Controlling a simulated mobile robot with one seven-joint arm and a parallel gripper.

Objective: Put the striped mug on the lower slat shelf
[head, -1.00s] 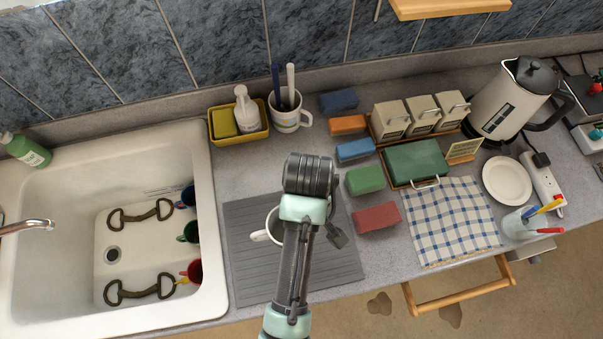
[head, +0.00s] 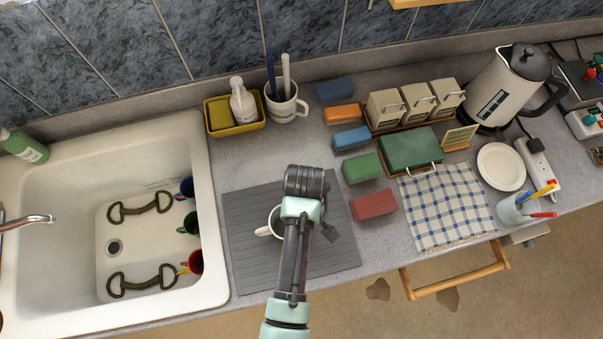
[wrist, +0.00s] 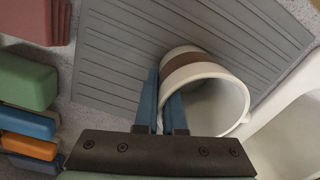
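The striped mug (head: 274,222), white with a brown band, is on the ribbed grey mat (head: 248,262) right of the sink; its handle points left. In the wrist view the mug (wrist: 205,68) shows its open mouth towards me. My gripper (wrist: 161,98) has its two blue fingers close together astride the mug's near wall, one outside and one inside, and looks shut on it. In the head view my arm hides the fingers and the mug's right side. A strip of wooden shelf (head: 415,2) shows at the top edge; I cannot tell if it is the lower slat shelf.
A white mug with brushes (head: 288,106) and a yellow caddy (head: 216,121) stand behind the mat. Several coloured blocks, including a red one (head: 374,204), lie to its right. The kettle (head: 505,88) is at the back right. The sink (head: 75,160) is left.

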